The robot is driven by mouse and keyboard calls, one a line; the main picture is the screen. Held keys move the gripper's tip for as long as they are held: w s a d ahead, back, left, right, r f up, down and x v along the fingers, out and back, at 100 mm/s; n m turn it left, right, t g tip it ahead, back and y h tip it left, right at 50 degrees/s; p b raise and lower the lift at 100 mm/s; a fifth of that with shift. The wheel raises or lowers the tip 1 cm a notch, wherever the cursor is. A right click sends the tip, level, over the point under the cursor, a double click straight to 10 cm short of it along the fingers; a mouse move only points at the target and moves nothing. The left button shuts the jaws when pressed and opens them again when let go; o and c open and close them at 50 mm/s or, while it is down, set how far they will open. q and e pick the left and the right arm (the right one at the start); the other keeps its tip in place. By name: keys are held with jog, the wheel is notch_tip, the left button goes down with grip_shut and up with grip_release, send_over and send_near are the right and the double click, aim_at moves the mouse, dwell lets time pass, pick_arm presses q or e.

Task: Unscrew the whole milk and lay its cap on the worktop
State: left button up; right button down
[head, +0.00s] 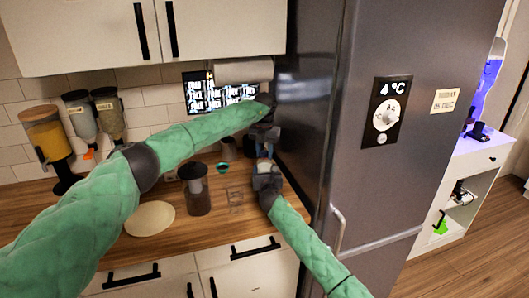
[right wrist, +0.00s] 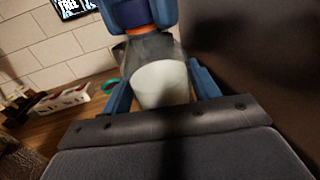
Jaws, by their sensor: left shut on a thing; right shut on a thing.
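The milk bottle (right wrist: 160,85) is clear with white milk inside; it also shows in the head view (head: 264,163), upright near the fridge. My right gripper (right wrist: 163,88) is shut around the bottle's body, one blue finger on each side; it shows low at the bottle in the head view (head: 266,172). My left gripper (right wrist: 136,14) is above, its blue fingers shut on the dark blue cap (right wrist: 131,12) at the bottle's top. An orange band (right wrist: 140,30) shows just below the cap. I cannot tell whether the cap is free of the neck.
The fridge (head: 330,120) stands close on the right. A dark-lidded canister (head: 196,190), a small glass (head: 236,196), a green ring (head: 222,168) and a round pale board (head: 150,218) are on the wooden worktop. Dispensers (head: 48,135) stand at the back left. Some worktop near the front is bare.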

pick_arm(q)
jog(key=shift+w+a, duration=0.1)
jog(key=shift+a, duration=0.2)
jog(key=o, duration=1.1)
jog(key=shift+d, duration=0.1)
